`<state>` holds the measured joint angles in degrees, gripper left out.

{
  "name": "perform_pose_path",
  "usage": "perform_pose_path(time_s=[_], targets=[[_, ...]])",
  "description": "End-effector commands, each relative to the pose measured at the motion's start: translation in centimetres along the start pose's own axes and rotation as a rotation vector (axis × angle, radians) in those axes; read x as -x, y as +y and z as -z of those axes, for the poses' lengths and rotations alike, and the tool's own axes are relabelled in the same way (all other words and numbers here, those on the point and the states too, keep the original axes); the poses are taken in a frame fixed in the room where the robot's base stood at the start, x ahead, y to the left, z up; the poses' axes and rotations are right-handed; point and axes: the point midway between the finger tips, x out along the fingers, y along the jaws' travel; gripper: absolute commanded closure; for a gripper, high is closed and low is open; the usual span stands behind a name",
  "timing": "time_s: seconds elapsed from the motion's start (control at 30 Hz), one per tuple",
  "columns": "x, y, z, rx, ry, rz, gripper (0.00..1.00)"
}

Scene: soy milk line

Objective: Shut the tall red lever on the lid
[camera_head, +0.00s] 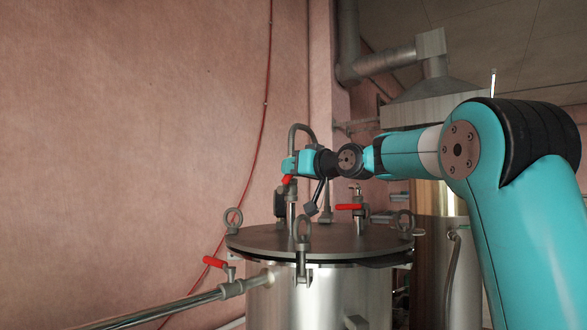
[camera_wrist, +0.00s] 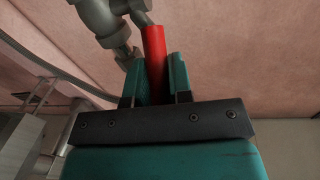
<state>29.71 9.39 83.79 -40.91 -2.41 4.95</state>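The tall red lever (camera_head: 287,179) is on the taller pipe fitting that rises from the round metal lid (camera_head: 262,238). In the head view only a small red piece shows below my gripper (camera_head: 289,166), which covers the rest. In the wrist view the red lever (camera_wrist: 155,45) runs between the two teal fingers of my gripper (camera_wrist: 158,72). The fingers lie close against it on both sides, and its free end points toward my palm. Its other end meets a grey valve body (camera_wrist: 98,15).
A shorter valve with a red lever (camera_head: 350,207) stands on the lid, right of the tall one. Another red lever (camera_head: 213,262) is on the side pipe at left. Ring-topped clamps (camera_head: 302,228) line the lid's rim. A bent grey pipe (camera_head: 297,128) rises behind my gripper.

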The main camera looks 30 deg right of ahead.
Motion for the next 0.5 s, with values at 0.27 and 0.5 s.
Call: perform_pose_path(time_s=[0.27, 0.5], targets=[[0.1, 0.1, -0.4, -0.003, 0.017, 0.002, 1.00], [0.7, 0.3, -1.6, -0.018, 0.120, 0.015, 1.00]])
